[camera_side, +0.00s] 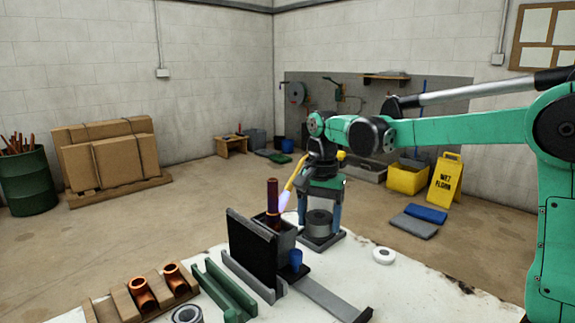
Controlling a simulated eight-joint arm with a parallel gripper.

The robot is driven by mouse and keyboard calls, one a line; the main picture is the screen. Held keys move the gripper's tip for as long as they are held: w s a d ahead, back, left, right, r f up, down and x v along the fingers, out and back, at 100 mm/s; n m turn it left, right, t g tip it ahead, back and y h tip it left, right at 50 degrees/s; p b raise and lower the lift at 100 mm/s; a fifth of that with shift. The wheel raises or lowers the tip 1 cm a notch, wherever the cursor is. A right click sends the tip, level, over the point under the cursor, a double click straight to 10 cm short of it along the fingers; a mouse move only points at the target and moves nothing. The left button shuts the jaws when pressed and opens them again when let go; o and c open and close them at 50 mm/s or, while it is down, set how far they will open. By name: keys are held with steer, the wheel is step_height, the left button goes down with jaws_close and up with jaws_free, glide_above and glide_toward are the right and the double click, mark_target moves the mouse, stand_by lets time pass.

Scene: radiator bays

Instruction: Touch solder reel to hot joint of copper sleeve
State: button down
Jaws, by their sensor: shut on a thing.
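My gripper (320,208) points down at the middle of the bench, with its blue fingers on either side of a grey solder reel (319,223). It is shut on the reel, just above or on a dark square base (323,240); I cannot tell which. A dark copper sleeve (272,197) stands upright in a dark block, left of my gripper and apart from the reel. A yellow torch (292,180) has its pale flame (284,200) beside the sleeve.
Two copper fittings (143,292) lie in a wooden rack at the front left, near a grey ring (187,314) and a green channel (225,290). A blue cup (296,258) and grey bar (325,300) are in front. A white roll (384,255) lies right; bench around it is clear.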

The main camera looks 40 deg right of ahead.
steer(key=shift+w+f, duration=0.25)
steer(key=shift+w, duration=0.25)
steer(key=shift+w+f, duration=0.2)
steer(key=shift+w, duration=0.25)
stand_by(0.6)
stand_by(2.0)
steer(key=shift+s+r, duration=1.5)
steer(key=shift+s, duration=0.2)
steer(key=shift+r, duration=0.1)
steer(key=shift+r, duration=1.9)
